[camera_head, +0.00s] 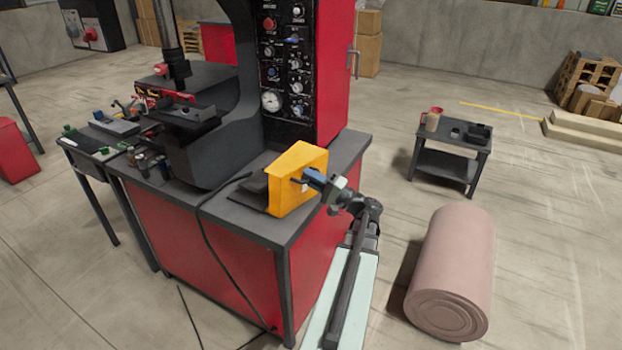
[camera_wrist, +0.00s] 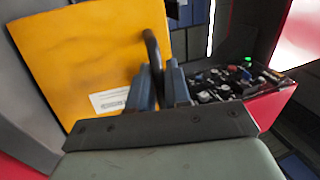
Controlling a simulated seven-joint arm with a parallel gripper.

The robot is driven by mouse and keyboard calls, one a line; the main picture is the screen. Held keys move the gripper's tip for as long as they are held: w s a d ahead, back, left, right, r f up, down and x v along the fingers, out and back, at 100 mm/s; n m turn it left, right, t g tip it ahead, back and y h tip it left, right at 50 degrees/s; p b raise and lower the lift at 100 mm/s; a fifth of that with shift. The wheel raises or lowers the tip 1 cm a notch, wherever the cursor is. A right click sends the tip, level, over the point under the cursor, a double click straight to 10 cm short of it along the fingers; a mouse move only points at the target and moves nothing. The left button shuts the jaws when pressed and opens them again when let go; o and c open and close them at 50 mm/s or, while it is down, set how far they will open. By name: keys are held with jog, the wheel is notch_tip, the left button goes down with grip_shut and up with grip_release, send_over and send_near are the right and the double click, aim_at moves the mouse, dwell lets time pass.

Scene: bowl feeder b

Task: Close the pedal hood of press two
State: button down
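The yellow pedal hood (camera_head: 290,168) stands raised at the right end of the press's grey bench top, beside a dark pedal base (camera_head: 250,192). In the wrist view the hood (camera_wrist: 90,55) fills the left side as a flat yellow panel with a white label. A black curved handle (camera_wrist: 152,45) sticks out from it. My gripper (camera_head: 307,175) reaches the hood from the right. In the wrist view my gripper's blue fingers (camera_wrist: 160,72) stand close on both sides of the handle and appear shut on it. The handle's lower part is hidden between the fingers.
The press (camera_head: 225,110) and its red control cabinet (camera_head: 330,60) stand behind the hood. A black cable (camera_head: 205,235) hangs over the bench front. A small side table (camera_head: 450,152) and a pink roll (camera_head: 455,265) stand to the right, with open floor around them.

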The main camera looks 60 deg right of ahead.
aim_at(291, 163)
jog(key=shift+w+r, duration=0.1)
dwell(0.5)
jog(key=shift+w+r+g, duration=0.6)
jog(key=w+r+g, duration=0.1)
jog(key=w, duration=0.1)
jog(key=w+r+g, duration=0.2)
jog(key=w, duration=0.1)
jog(key=shift+w+r+g, duration=0.1)
jog(key=shift+w+g, duration=0.25)
jog(key=shift+g, duration=0.05)
jog(key=w+f+g, duration=0.3)
jog(key=w+g, duration=0.3)
jog(key=w, duration=0.4)
jog(key=w+f+g, duration=0.3)
jog(key=w+g, duration=0.3)
jog(key=w, duration=0.5)
jog(key=shift+g, duration=0.3)
jog(key=shift+f, duration=0.2)
jog(key=c, duration=1.4)
grip_release()
jog(key=shift+c, duration=0.2)
